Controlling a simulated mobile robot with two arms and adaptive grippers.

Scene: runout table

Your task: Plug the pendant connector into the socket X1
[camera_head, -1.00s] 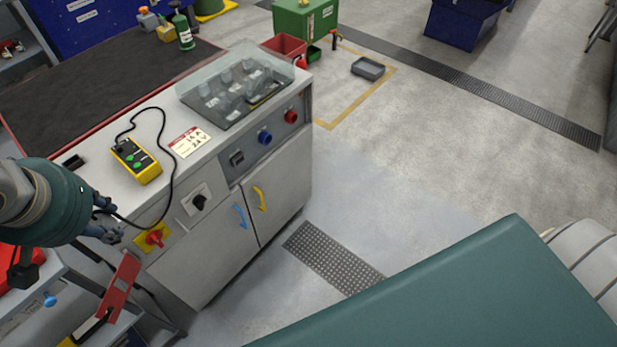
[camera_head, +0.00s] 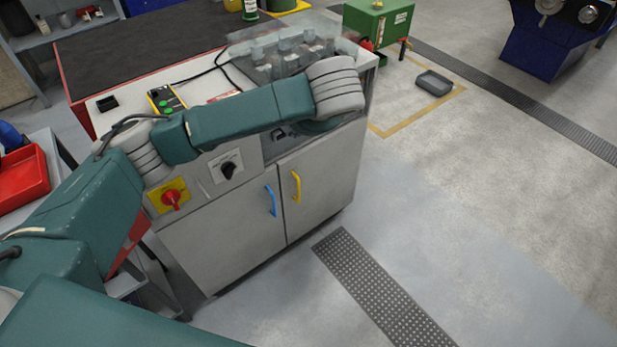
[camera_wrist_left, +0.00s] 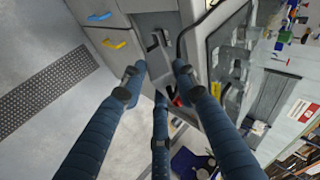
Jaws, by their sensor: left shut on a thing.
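The yellow pendant (camera_head: 166,101) lies on the cabinet top in the head view. Its black cable (camera_head: 207,68) runs over the top and passes behind my left arm; the cable also shows in the left wrist view (camera_wrist_left: 182,38). My left gripper (camera_wrist_left: 159,80) has its fingers drawn in around the cable end in front of the cabinet's socket panel. The connector itself is hidden among the fingers. A dark socket fitting (camera_wrist_left: 155,40) lies beyond the fingertips, apart from them. I cannot read which one is X1. In the head view my wrist hides the left gripper. My right gripper is out of view.
A clear cover (camera_head: 285,50) stands on the cabinet top. A rotary knob (camera_head: 229,170), a red switch (camera_head: 171,198), a blue handle (camera_head: 271,202) and a yellow handle (camera_head: 296,187) are on the front. The floor on the right is clear around a grey tray (camera_head: 434,82).

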